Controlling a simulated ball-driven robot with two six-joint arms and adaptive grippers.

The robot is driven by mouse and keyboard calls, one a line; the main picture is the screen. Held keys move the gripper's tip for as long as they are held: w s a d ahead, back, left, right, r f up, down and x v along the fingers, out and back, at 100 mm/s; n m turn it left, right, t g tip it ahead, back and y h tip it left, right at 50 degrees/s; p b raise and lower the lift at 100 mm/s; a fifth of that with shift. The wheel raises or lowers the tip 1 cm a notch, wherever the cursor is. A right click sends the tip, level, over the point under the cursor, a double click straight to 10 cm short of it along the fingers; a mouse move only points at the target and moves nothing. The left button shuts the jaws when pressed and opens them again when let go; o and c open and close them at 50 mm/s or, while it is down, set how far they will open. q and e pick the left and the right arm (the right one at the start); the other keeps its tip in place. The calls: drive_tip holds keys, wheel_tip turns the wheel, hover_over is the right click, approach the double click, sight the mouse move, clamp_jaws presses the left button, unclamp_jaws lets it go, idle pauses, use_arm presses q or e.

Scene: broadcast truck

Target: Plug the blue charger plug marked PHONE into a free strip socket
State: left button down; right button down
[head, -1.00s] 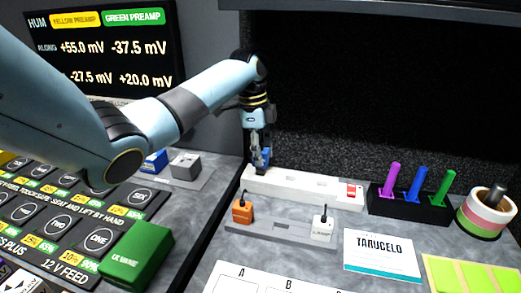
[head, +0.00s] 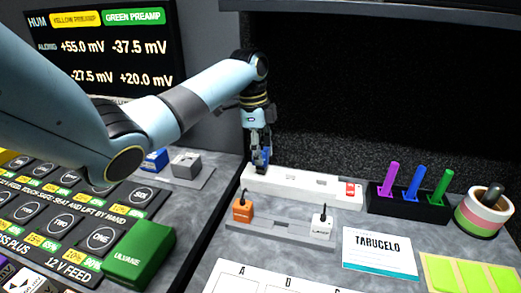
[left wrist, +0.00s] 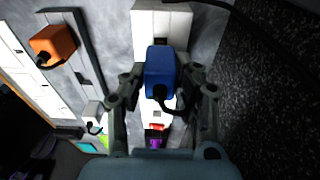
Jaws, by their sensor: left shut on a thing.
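The blue plug (left wrist: 161,70) is held between the fingers of my left gripper (left wrist: 160,82), with its dark cord facing the wrist camera. In the head view the left gripper (head: 259,160) points down at the left part of the white power strip (head: 330,193), and a bit of the blue plug (head: 262,160) shows between its fingers. In the left wrist view the strip (left wrist: 178,25) lies behind the plug, with a socket showing. I cannot tell whether the plug touches the strip. Its PHONE marking is not readable. My right gripper is not in view.
A grey holder (head: 282,231) in front of the strip bears an orange plug (head: 243,210) and a white plug (head: 321,226). The strip has a red switch (head: 350,189) at its right end. A black pen rack (head: 408,203) and tape rolls (head: 484,212) stand to the right.

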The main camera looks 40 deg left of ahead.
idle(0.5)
use_arm(q)
drive_tip(key=shift+p, duration=0.35)
idle(0.6)
drive_tip(key=shift+p, duration=0.5)
drive_tip(key=shift+f, duration=0.1)
drive_tip(key=shift+f+b, duration=0.7)
drive_tip(key=shift+f, duration=0.5)
